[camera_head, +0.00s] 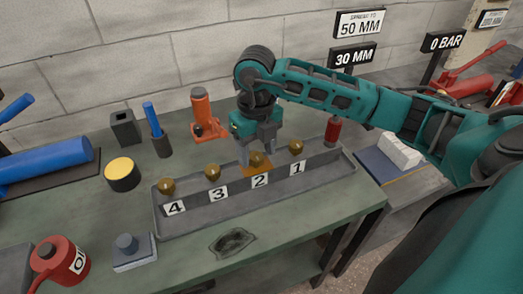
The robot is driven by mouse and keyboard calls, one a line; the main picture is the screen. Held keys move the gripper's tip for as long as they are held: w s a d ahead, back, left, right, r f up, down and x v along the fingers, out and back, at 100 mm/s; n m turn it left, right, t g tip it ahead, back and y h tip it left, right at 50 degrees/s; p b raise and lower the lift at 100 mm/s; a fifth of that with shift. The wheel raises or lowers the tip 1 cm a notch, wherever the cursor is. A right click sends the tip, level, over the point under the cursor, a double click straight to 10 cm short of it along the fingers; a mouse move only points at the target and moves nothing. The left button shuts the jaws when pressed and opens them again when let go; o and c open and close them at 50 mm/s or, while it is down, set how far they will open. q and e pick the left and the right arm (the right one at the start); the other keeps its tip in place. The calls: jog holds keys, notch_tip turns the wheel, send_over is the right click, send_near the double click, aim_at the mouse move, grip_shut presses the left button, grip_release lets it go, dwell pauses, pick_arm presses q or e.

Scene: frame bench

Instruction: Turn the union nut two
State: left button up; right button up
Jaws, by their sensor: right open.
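Union nut two (257,160) is a brass-coloured round piece behind the label 2 (260,181) in a grey tray (178,227) on the bench. An orange patch shows around its base. My right gripper (257,158) points down at nut two, with its fingers open around or just above it; I cannot tell whether they touch it. Similar brass nuts stand behind label 1 (296,147), label 3 (212,172) and label 4 (167,186). My left gripper is not in view.
An orange bottle jack (202,115) stands behind the tray, and a red cylinder (333,132) stands at its right end. A yellow-topped tin (122,175), a red oil can (62,262) and a blue cylinder (45,160) are at left.

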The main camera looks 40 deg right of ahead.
jog(key=shift+f, duration=0.35)
jog(key=c, duration=1)
